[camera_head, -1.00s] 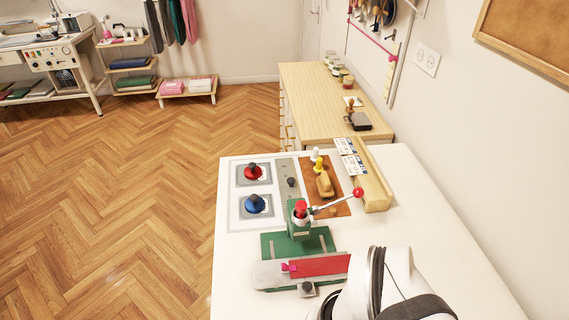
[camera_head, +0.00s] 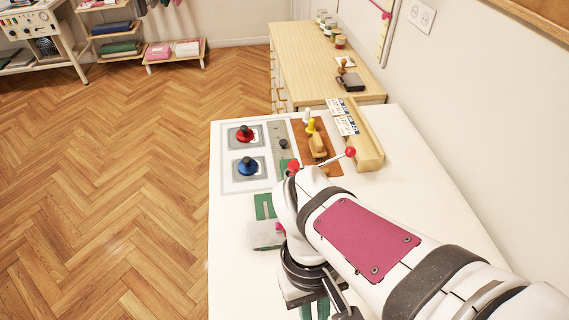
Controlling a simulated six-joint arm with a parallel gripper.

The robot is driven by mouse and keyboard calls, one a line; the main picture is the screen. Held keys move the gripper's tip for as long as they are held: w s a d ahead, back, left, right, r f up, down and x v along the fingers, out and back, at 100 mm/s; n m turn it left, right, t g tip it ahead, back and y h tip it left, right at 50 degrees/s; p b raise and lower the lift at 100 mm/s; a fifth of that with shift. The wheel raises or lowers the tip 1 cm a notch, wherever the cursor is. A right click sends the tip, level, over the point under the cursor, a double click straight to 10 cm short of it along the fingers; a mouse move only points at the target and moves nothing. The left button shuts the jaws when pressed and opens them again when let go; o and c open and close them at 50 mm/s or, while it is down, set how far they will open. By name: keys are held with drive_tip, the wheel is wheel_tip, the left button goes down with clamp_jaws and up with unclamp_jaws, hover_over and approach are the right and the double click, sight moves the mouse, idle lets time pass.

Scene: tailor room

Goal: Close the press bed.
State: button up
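The press is mostly hidden behind my arm. A bit of its green base (camera_head: 264,206) and the pale end of its bed (camera_head: 265,234) show left of my wrist. Its lever with a red ball knob (camera_head: 350,152) sticks out to the right above my arm, and its red top knob (camera_head: 293,166) shows just above my wrist. My gripper (camera_head: 318,310) is at the bottom edge of the view, in front of the press on the near side. Its fingers are partly cut off, so their opening does not show clearly.
A panel with a red knob (camera_head: 244,134) and a blue knob (camera_head: 247,167) lies behind the press on the white table (camera_head: 430,195). The table is bare at the right.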

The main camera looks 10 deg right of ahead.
drive_tip(key=n+h, duration=0.1)
drive_tip(key=n, duration=0.1)
drive_tip(key=f+n+g+h, duration=0.1)
drive_tip(key=n, duration=0.2)
drive_tip(key=w+f+n+h, duration=0.1)
drive_tip(key=n, duration=0.2)
drive_tip(key=shift+f+h, duration=0.2)
drive_tip(key=shift+h, duration=0.2)
clamp_jaws()
drive_tip(key=w+a+f+n+t+h, duration=0.2)
drive_tip(key=f+n+t+h, duration=0.1)
drive_tip(key=n, duration=0.8)
drive_tip(key=w+a+f+n+t+h, duration=0.2)
drive_tip(key=f+n+t, duration=0.3)
drive_tip(key=n, duration=0.7)
drive_tip(key=w+a+f+n+t+h, duration=0.2)
drive_tip(key=a+f+n+t+h, duration=0.1)
drive_tip(key=n, duration=0.8)
drive_tip(key=shift+w+a+f+n+t+h, duration=0.1)
drive_tip(key=shift+a+f+n+t+h, duration=0.35)
drive_tip(key=shift+f+t, duration=0.5)
drive_tip(key=shift+w+t, duration=0.15)
drive_tip(key=shift+t, duration=0.2)
drive_tip(key=x, duration=1)
drive_tip(key=w, duration=0.2)
drive_tip(key=shift+w+d+f, duration=0.15)
drive_tip(key=shift+w+f, duration=0.1)
drive_tip(key=shift+f, duration=0.05)
drive_tip(key=shift+w, duration=0.5)
drive_tip(key=shift+w+f, duration=0.1)
